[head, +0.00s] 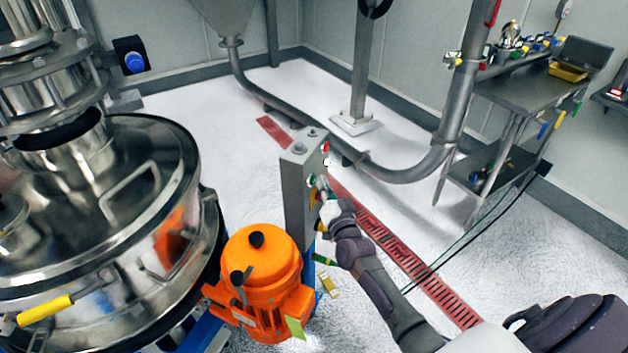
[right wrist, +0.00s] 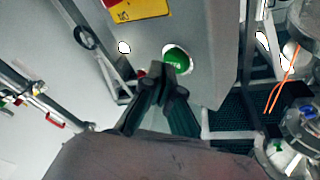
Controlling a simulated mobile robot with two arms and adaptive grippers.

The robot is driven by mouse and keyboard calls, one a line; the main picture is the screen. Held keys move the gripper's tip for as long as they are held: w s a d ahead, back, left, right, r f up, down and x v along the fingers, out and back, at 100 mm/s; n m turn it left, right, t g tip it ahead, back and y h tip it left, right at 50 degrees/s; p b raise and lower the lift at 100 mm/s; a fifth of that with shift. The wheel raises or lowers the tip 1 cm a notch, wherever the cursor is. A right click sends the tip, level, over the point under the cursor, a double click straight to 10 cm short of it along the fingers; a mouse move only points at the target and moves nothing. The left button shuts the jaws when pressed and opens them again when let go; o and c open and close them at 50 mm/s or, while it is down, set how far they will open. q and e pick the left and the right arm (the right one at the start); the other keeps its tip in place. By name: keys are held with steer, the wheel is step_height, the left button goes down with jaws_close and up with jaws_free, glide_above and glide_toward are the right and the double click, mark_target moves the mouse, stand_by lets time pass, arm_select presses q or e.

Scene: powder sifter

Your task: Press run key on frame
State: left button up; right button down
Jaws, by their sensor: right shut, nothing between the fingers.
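The grey control box on a post, the frame (head: 297,200), stands in the middle of the head view, and its panel faces right. In the right wrist view, the box (right wrist: 215,50) fills the upper middle, with a round green key (right wrist: 177,60) in a pale ring. My right gripper (head: 321,186) is at the panel side of the box, shut and empty. In the right wrist view its fingertips (right wrist: 161,72) are at the lower left edge of the green key. I cannot tell whether they touch it. My left gripper is out of view.
An orange motor (head: 262,275) stands in front of the post. A large steel sifter (head: 120,220) fills the left side. A yellow label (right wrist: 140,8) is on the box. A red floor grate (head: 400,255) runs behind my right arm, and a steel table (head: 515,95) stands at the back right.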

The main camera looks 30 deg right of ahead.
steer(key=shift+s+d, duration=0.25)
steer(key=shift+s, duration=0.15)
steer(key=s+d, duration=0.1)
steer(key=s, duration=0.1)
steer(key=s+d+p, duration=0.1)
steer(key=s+d, duration=0.1)
stand_by(0.5)
steer(key=shift+f, duration=0.1)
stand_by(0.5)
